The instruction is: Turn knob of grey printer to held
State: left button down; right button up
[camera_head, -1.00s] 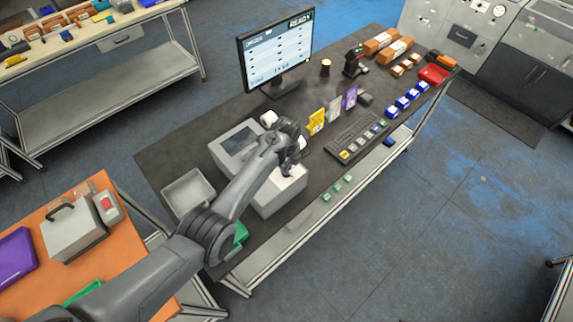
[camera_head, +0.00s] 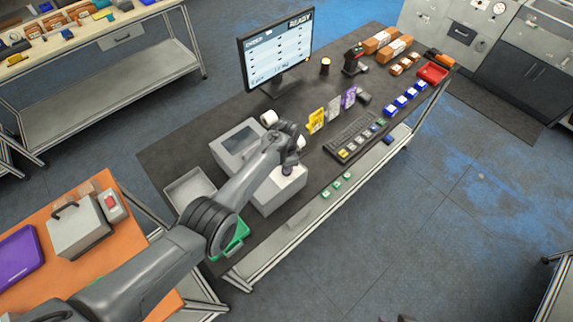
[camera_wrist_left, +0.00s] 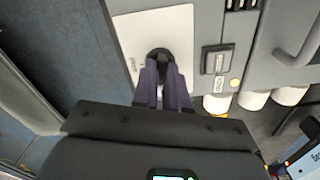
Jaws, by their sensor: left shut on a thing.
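The grey printer (camera_head: 270,200) stands at the near left part of the dark bench, with a pale top panel. In the left wrist view its white panel (camera_wrist_left: 180,30) carries a dark round knob (camera_wrist_left: 160,55). My left gripper (camera_head: 288,170) points down at that panel. In the left wrist view its two dark fingers (camera_wrist_left: 162,80) are closed on the knob, one on each side. The fingers hide part of the knob, and I cannot read its setting. My right gripper cannot be made out.
A grey unit with a dark screen (camera_head: 238,142) adjoins the printer. A grey tray (camera_head: 189,188) lies to the left. A keyboard (camera_head: 355,136), upright coloured cards (camera_head: 333,109) and a monitor (camera_head: 277,50) stand further along the bench (camera_head: 225,95).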

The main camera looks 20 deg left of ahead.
pick_arm(q)
jog(key=n, duration=0.3)
jog(key=shift+n, duration=0.5)
jog(key=c, duration=1.2)
grip_release()
jog(key=shift+o, duration=0.2)
jog(key=shift+r+p, duration=0.4)
jog(key=shift+r, duration=0.15)
notch_tip(320, 180, up, 10)
jog(key=shift+p, duration=0.3)
